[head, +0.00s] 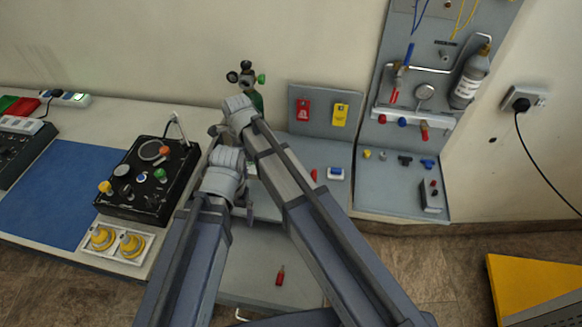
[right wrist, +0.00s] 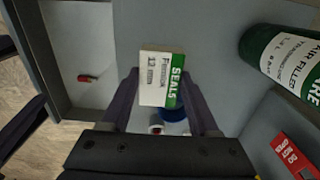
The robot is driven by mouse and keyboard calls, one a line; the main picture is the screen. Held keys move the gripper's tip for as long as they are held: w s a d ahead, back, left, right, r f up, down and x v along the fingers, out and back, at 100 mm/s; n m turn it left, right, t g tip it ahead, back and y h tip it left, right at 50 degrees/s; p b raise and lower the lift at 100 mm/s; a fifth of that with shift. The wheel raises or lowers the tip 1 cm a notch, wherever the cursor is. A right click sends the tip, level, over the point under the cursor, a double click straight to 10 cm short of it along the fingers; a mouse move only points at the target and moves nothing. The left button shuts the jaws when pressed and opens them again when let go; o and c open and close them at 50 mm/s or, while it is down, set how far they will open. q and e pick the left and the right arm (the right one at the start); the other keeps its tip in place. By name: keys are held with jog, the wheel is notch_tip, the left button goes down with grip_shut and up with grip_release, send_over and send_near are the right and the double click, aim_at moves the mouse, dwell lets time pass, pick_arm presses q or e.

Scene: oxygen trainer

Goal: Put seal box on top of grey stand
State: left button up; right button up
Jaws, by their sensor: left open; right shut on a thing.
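The seal box (right wrist: 161,78), white and green with "SEALS" on it, is between the fingers of my right gripper (right wrist: 160,92) in the right wrist view. The gripper is shut on it. In the head view my right gripper (head: 217,131) is the upper one, beside the green cylinder (head: 257,101); the box cannot be made out there. My left gripper (head: 243,203) is open, lower down over the grey bench. A plain grey surface (right wrist: 205,30) lies beyond the box; I cannot tell whether it is the grey stand. My arms hide much of that area.
A black control box (head: 150,180) and blue mat (head: 62,195) are on the left. A grey panel (head: 325,106) holds red and yellow tags. A tool board (head: 402,180) stands right. A small red item (head: 280,276) lies on a lower grey surface. The green cylinder (right wrist: 285,58) is close in the wrist view.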

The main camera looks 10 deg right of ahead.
jog(key=shift+f+b, duration=4.95)
jog(key=shift+f, duration=0.05)
jog(key=shift+f, duration=0.2)
jog(key=o, duration=1.4)
jog(key=shift+c, duration=0.2)
jog(key=shift+r, duration=0.15)
notch_tip(320, 180, up, 12)
jog(key=p, duration=1.2)
jog(key=shift+r, duration=0.1)
